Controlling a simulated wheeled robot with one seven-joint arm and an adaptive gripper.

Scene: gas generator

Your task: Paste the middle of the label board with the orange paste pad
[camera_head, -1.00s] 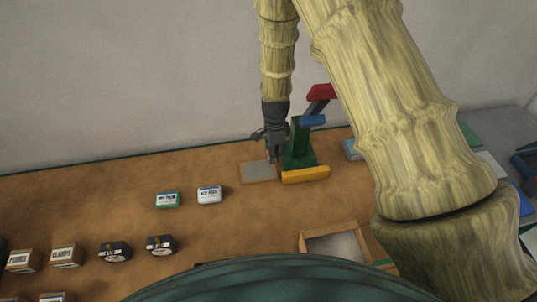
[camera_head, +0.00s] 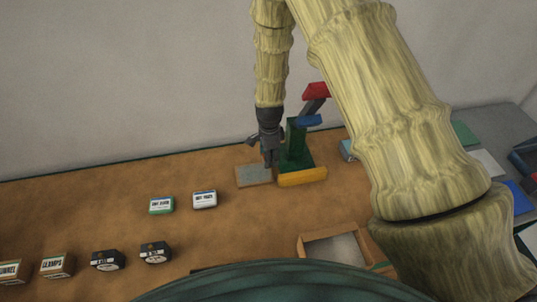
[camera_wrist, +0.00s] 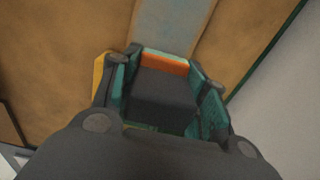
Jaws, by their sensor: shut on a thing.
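The label board (camera_head: 254,176) is a flat grey plate with brown edges, lying on the workbench left of a green stand. Part of it shows as a grey-blue strip at the top of the wrist view (camera_wrist: 172,22). My gripper (camera_head: 270,162) points down at the board's right side. In the wrist view its teal-lined fingers (camera_wrist: 165,95) are shut on the orange paste pad (camera_wrist: 166,63), a dark block with an orange strip at its far end. The pad is hidden in the head view. I cannot tell whether it touches the board.
The green stand (camera_head: 297,145), with red and blue levers and a yellow bar (camera_head: 302,177), is close on the gripper's right. Two small labelled boxes, green (camera_head: 161,205) and white (camera_head: 204,199), lie to the left. An open tray (camera_head: 305,243) is in front. The bench between is clear.

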